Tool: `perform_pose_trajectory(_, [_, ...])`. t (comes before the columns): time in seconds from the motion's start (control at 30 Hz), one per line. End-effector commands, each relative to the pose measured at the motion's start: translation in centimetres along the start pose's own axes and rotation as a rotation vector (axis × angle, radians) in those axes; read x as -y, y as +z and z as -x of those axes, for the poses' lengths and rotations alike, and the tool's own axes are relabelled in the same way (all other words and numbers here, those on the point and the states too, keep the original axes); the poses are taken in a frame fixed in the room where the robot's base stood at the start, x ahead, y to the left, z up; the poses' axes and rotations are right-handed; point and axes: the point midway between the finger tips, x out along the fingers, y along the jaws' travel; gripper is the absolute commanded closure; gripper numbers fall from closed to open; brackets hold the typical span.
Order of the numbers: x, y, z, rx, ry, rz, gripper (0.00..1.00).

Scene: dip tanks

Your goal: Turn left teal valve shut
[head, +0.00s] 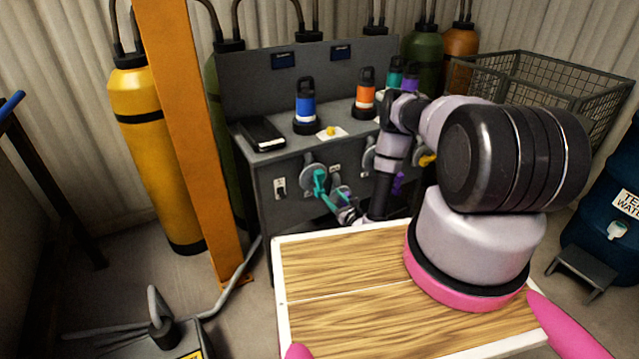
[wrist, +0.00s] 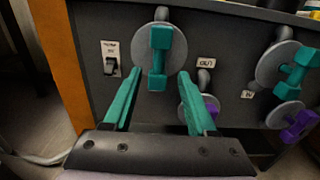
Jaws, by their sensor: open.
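The left teal valve (head: 319,181) is on the front of the grey cabinet, near its left end. In the wrist view the left teal valve (wrist: 158,60) is a dumbbell-shaped handle on a round grey plate, standing nearly vertical. My gripper (head: 335,195) is open in front of it. In the wrist view the two teal fingers of my gripper (wrist: 160,74) point at the plate, one on each side of the handle's lower end. No contact shows; I cannot tell the exact depth gap.
A second teal valve (wrist: 300,66) is to the right, tilted. Purple handles (wrist: 210,106) sit lower, one close to my right finger. A switch (wrist: 111,66) is left of the valve. An orange post (head: 185,130) stands left of the cabinet (head: 285,210). Bottles (head: 305,103) stand on top.

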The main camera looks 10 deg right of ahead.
Motion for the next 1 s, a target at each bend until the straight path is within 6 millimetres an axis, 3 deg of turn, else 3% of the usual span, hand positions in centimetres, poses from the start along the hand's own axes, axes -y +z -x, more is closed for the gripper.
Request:
perform_pose_trajectory(0.5, [-0.1, 0.2, -8.8, 0.004, 0.004, 0.002, 0.43])
perform_pose_trajectory(0.7, [-0.1, 0.1, -10.2, 0.002, 0.004, 0.0, 0.43])
perform_pose_trajectory(0.97, [-0.1, 0.1, -10.3, 0.001, 0.003, -0.001, 0.43])
perform_pose_trajectory(1.0, [-0.1, 0.1, -10.3, 0.001, 0.003, -0.001, 0.5])
